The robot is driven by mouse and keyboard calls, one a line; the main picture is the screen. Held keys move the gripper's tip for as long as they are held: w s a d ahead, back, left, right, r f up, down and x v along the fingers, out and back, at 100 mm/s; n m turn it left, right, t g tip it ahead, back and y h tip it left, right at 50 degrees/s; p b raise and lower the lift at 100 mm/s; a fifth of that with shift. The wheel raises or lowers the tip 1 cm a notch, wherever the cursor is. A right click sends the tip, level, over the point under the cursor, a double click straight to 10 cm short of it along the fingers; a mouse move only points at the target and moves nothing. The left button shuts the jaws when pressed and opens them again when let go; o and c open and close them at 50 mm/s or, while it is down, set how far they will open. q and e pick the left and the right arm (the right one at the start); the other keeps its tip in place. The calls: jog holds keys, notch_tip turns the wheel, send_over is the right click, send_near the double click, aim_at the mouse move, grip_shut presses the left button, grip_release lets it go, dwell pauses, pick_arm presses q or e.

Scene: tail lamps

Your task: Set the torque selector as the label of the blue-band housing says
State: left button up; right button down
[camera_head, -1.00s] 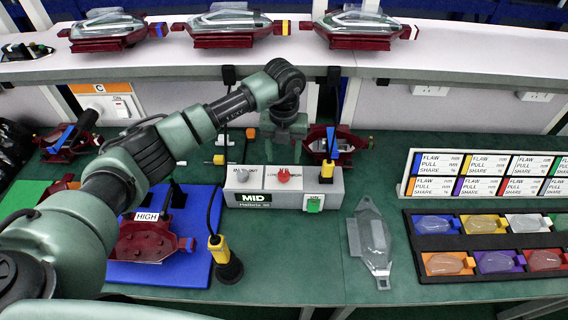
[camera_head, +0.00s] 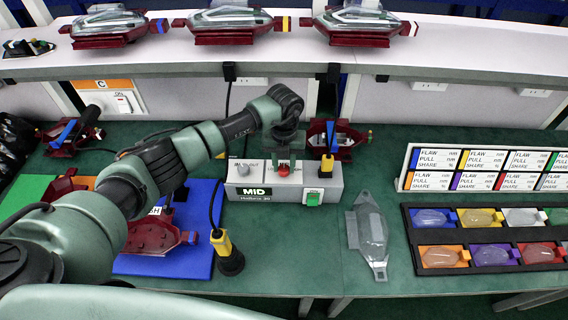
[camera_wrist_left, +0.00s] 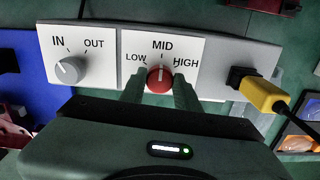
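The torque selector is a red knob (camera_wrist_left: 160,80) marked LOW, MID and HIGH; its white line points up at MID. In the head view my left gripper (camera_head: 284,166) is right over the knob. A dark red housing (camera_head: 152,238) lies on the blue mat (camera_head: 200,262); its label (camera_head: 155,211) is partly hidden by my arm.
A grey IN/OUT knob (camera_wrist_left: 70,70) is left of the selector. A yellow plug (camera_wrist_left: 262,95) is in the box's right side, with a green switch (camera_head: 313,198) on the front. A clear lens (camera_head: 371,236) lies right of the box, and a lens tray (camera_head: 480,260) stands further right.

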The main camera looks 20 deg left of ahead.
pick_arm(q)
grip_shut()
jog(key=shift+f+m+b, duration=0.15)
jog(key=shift+m+b, duration=0.75)
jog(key=shift+b, duration=0.2)
jog(key=m+b, duration=0.7)
jog(key=shift+r+m+b, duration=0.2)
jog(key=shift+m+b, duration=1.2)
jog(key=shift+m, duration=0.2)
jog(key=shift+d, duration=0.1)
jog(key=o, duration=1.1)
grip_release()
jog(key=shift+r, duration=0.1)
